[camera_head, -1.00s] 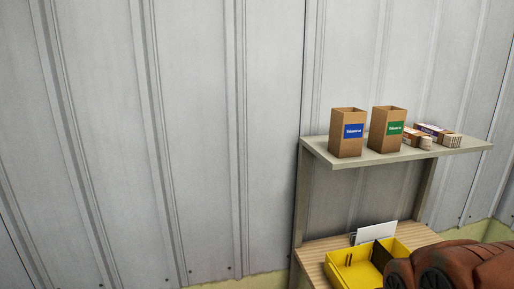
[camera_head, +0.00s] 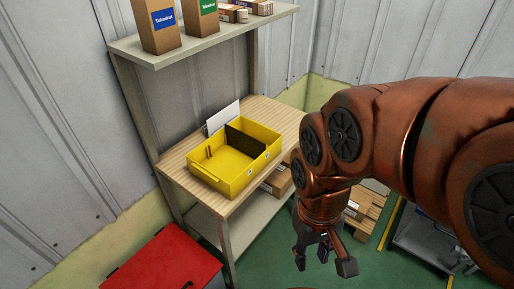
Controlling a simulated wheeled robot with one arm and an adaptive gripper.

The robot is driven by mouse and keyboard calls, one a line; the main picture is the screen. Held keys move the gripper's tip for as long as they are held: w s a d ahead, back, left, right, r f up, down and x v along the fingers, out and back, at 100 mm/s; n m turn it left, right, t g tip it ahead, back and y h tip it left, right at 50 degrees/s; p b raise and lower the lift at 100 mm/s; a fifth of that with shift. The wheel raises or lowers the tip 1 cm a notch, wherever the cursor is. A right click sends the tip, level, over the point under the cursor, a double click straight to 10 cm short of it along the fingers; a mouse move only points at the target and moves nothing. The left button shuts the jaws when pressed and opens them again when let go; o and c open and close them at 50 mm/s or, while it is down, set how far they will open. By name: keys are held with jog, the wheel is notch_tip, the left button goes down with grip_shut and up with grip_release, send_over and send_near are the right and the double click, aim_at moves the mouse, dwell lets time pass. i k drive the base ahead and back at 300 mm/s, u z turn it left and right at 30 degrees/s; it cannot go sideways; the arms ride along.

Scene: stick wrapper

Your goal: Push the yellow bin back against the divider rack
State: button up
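The yellow bin (camera_head: 216,182) sits on the wooden bench top (camera_head: 188,152), near its front edge. It is open at the top, with a black panel (camera_head: 245,144) standing inside and small dark slots on its inner wall. A white upright panel (camera_head: 222,117), perhaps part of the divider rack, stands right behind the bin; I cannot tell whether they touch. My gripper (camera_head: 324,262) hangs pointing down, in front and to the right of the bench, lower than the bin and apart from it. Its fingers are spread and nothing shows between them.
An upper shelf (camera_head: 205,48) with tall cardboard boxes (camera_head: 158,27) overhangs the back of the bench. A lower shelf (camera_head: 245,222) holds a carton (camera_head: 278,181). A red box (camera_head: 165,262) stands at the bench's left front. A grey cart (camera_head: 425,237) is at right.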

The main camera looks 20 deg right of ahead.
aim_at(226, 169)
jog(key=k, duration=0.6)
jog(key=u, duration=0.85)
jog(key=i, duration=1.2)
jog(key=z, duration=0.2)
